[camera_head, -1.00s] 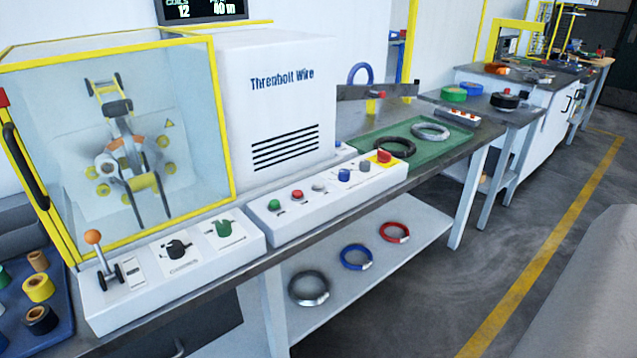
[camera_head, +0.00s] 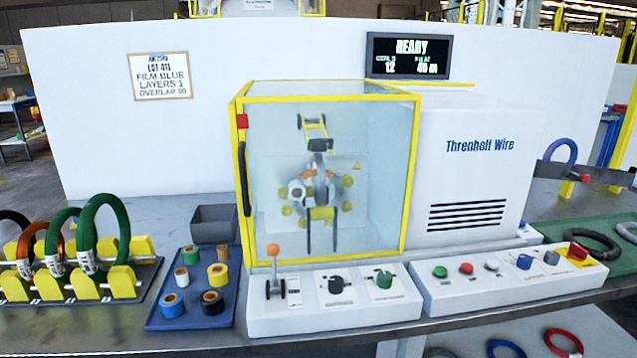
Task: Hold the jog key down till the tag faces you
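The wrapping machine stands on the bench behind a clear guard with yellow edges (camera_head: 412,180). Inside it is a ring-shaped head (camera_head: 318,188) with yellow rollers; I cannot make out a coil or a tag there. The right control panel (camera_head: 510,295) carries a green button (camera_head: 440,271), a red button (camera_head: 466,268), a white button (camera_head: 491,264), a blue control (camera_head: 524,262), a grey one (camera_head: 551,257) and a red switch on yellow (camera_head: 578,251). Their labels are too small to read, so I cannot tell which is the jog key. My gripper is not in view.
The left panel (camera_head: 335,316) has an orange-topped lever (camera_head: 274,262) and two knobs. A blue tray (camera_head: 190,315) holds several film rolls. A yellow rack (camera_head: 125,282) holds tagged coils. The display (camera_head: 408,56) reads READY. A sign (camera_head: 160,77) says film blue, layers 1.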

